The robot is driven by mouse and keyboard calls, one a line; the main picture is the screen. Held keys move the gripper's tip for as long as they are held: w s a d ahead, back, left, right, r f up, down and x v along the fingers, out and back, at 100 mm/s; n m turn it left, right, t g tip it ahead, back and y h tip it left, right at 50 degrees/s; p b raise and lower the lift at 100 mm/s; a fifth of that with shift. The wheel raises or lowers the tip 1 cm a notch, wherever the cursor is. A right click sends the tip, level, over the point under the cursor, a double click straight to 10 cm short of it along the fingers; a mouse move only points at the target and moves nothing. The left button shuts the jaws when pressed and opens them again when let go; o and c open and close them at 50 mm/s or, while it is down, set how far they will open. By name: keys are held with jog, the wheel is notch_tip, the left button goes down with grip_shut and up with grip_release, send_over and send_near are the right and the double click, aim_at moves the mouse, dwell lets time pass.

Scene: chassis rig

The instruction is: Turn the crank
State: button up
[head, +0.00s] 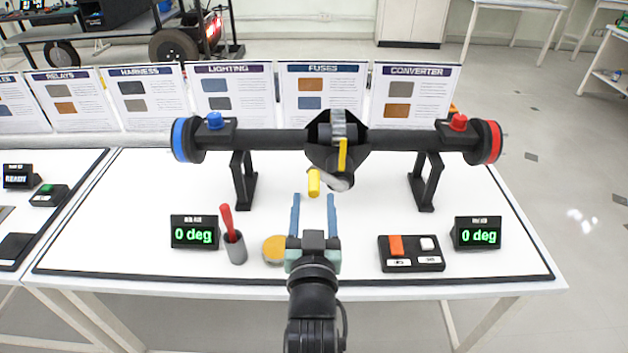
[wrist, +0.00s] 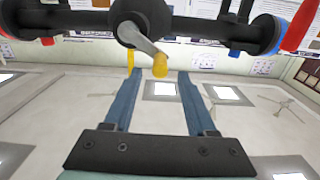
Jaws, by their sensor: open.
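The crank (head: 340,182) sits at the middle of the black axle rig. Its grey arm angles down and ends in a yellow handle (head: 314,182), which points toward me. In the wrist view the yellow handle (wrist: 160,66) is ahead of the fingertips, between their lines. My gripper (head: 313,198) has two blue fingers, apart and empty. In the head view the fingertips are just below the handle; I see no contact. The wrist view also shows the open fingers (wrist: 156,82).
The black axle (head: 270,140) rests on two stands (head: 245,182). Displays reading 0 deg stand left (head: 194,232) and right (head: 478,234). A grey cup with a red tool (head: 235,247), a yellow-topped tin (head: 275,249) and a switch box (head: 411,262) flank my gripper.

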aim_at(314, 194)
jog(key=w, duration=0.5)
jog(key=shift+w, duration=0.35)
grip_shut()
dwell(1.2)
